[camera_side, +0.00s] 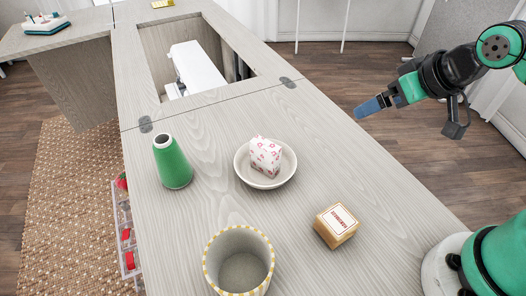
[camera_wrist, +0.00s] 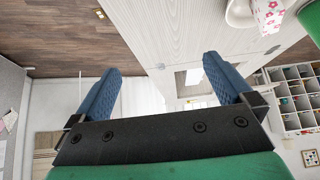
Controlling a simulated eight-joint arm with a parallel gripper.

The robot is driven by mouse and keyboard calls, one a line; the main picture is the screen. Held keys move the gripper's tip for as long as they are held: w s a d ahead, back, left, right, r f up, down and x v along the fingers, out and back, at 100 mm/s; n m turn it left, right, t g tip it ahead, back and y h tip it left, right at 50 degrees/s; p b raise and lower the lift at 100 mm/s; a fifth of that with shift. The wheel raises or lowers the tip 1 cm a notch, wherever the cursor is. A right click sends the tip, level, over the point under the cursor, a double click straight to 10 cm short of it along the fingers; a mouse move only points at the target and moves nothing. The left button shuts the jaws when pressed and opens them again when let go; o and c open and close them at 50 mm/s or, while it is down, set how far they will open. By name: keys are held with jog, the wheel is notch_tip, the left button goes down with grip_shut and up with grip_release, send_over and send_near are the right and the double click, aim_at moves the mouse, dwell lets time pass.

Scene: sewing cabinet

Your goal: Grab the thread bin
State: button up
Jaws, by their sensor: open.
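A round grey bin (camera_side: 238,262) with a yellow-and-white patterned rim stands upright at the near edge of the cabinet top in the side view. It looks empty; no label shows that it is the thread bin. My gripper (camera_side: 362,110) is at the upper right, beyond the cabinet's right edge and well apart from the bin. In the wrist view my gripper (camera_wrist: 163,66) has its two blue fingers spread wide with nothing between them. I cannot make out the bin in the wrist view.
A green thread cone (camera_side: 172,163), a white bowl (camera_side: 250,178) holding a pink-patterned block (camera_side: 265,156), and a small labelled box (camera_side: 336,226) stand on the cabinet top (camera_side: 330,160). A white machine (camera_side: 196,66) sits in the recessed opening. Clear drawers (camera_side: 126,235) hang at the left.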

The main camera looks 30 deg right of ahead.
jog(key=c, duration=0.7)
jog(key=shift+c, duration=0.2)
jog(key=shift+a, duration=0.1)
jog(key=n+g+y, duration=1.2)
jog(key=n+g, duration=0.1)
jog(key=n, duration=0.9)
send_near(211, 248)
jog(key=x, duration=0.8)
jog(key=shift+s+a+f, duration=0.1)
jog(key=shift+s+a, duration=0.05)
jog(key=shift+a, duration=0.1)
